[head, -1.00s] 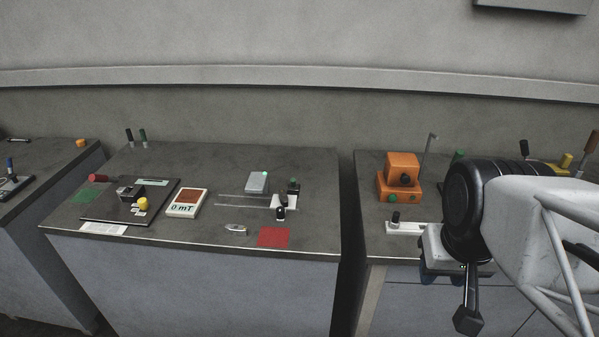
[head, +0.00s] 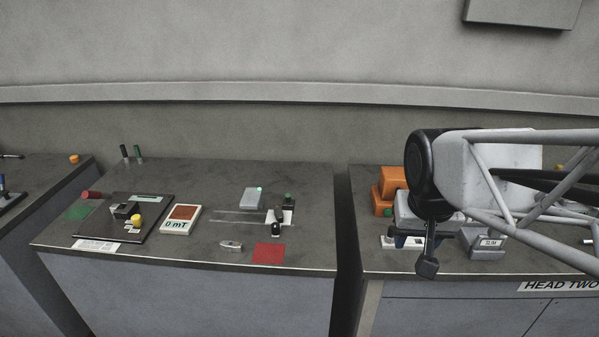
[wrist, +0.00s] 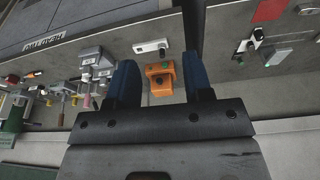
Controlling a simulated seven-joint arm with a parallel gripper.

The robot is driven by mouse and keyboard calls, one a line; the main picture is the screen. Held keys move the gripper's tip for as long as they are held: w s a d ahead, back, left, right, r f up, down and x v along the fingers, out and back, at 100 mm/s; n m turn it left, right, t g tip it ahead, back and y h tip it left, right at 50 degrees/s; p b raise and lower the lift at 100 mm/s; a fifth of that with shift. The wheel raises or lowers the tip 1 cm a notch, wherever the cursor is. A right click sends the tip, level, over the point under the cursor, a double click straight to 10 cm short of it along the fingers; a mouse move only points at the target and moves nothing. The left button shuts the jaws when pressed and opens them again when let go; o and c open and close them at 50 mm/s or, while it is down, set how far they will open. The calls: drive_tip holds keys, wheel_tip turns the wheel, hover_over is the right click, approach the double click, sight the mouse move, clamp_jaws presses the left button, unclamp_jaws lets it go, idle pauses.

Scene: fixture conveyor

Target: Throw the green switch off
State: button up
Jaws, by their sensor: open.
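On the middle bench, a small fixture with a white base (head: 288,216) carries a green-topped black post (head: 288,198) and a black lever (head: 277,229). The fixture also shows at the upper right of the wrist view (wrist: 248,44). I cannot tell which way the lever is thrown. Dark and green upright handles (head: 138,153) stand at that bench's back left. My gripper (wrist: 158,62) is open and empty, its two blue fingers apart. In the head view my gripper (head: 418,241) hangs over the right bench, right of the fixture, its fingers partly hidden by my arm.
An orange box (head: 390,186) with a green button stands on the right bench, close behind my gripper. Near the fixture are a grey box (head: 251,198) with a green light and a red square (head: 269,253). A gap separates the benches.

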drive_tip(key=w+a, duration=0.4)
drive_tip(key=w, duration=0.7)
drive_tip(key=m+t, duration=0.2)
hover_over(288, 196)
drive_tip(key=s, duration=0.2)
wheel_tip(288, 196, down, 18)
drive_tip(key=shift+s, duration=0.1)
drive_tip(key=shift+f, duration=0.1)
drive_tip(key=shift+x, duration=3.85)
drive_tip(key=shift+s+a, duration=0.15)
drive_tip(key=shift+a, duration=0.05)
